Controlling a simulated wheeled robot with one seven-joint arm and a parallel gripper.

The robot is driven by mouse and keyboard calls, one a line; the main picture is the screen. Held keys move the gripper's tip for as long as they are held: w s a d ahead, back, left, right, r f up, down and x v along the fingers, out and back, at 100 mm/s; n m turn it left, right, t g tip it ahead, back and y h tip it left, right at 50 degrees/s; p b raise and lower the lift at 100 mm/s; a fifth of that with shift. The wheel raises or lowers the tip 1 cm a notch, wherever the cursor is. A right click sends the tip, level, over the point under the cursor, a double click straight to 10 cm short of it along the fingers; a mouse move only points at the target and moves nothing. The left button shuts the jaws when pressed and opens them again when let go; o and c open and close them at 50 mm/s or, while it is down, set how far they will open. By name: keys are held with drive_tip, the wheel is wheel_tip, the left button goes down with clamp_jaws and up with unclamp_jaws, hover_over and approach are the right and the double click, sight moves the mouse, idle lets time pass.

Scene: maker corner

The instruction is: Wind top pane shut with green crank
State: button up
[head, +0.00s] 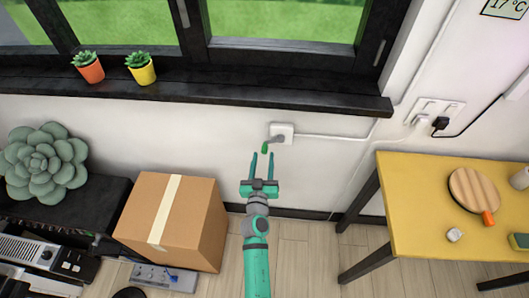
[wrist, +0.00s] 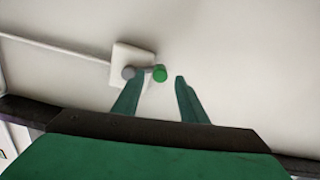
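The green crank handle (head: 265,149) sticks out on a grey arm from a white wall box (head: 287,129) below the window sill. In the wrist view the green crank handle (wrist: 160,74) shows end-on, with its grey arm reaching left to the hub on the wall box (wrist: 128,55). My gripper (head: 262,156) is open, its teal fingers pointing at the wall just below the handle. In the wrist view the handle lies between and a little above the fingertips of my gripper (wrist: 160,78); I cannot tell whether they touch it. The window panes (head: 285,20) show only their lower part; the top pane is out of view.
A cardboard box (head: 205,225) stands on the floor left of my arm. A yellow table (head: 420,200) with a round wooden board (head: 473,192) stands at right. Two potted succulents (head: 140,70) sit on the black sill (head: 250,92). A cable runs right from the wall box.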

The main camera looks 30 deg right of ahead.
sight(264, 152)
drive_tip(key=shift+x, duration=1.9)
drive_tip(key=shift+s, duration=0.1)
clamp_jaws()
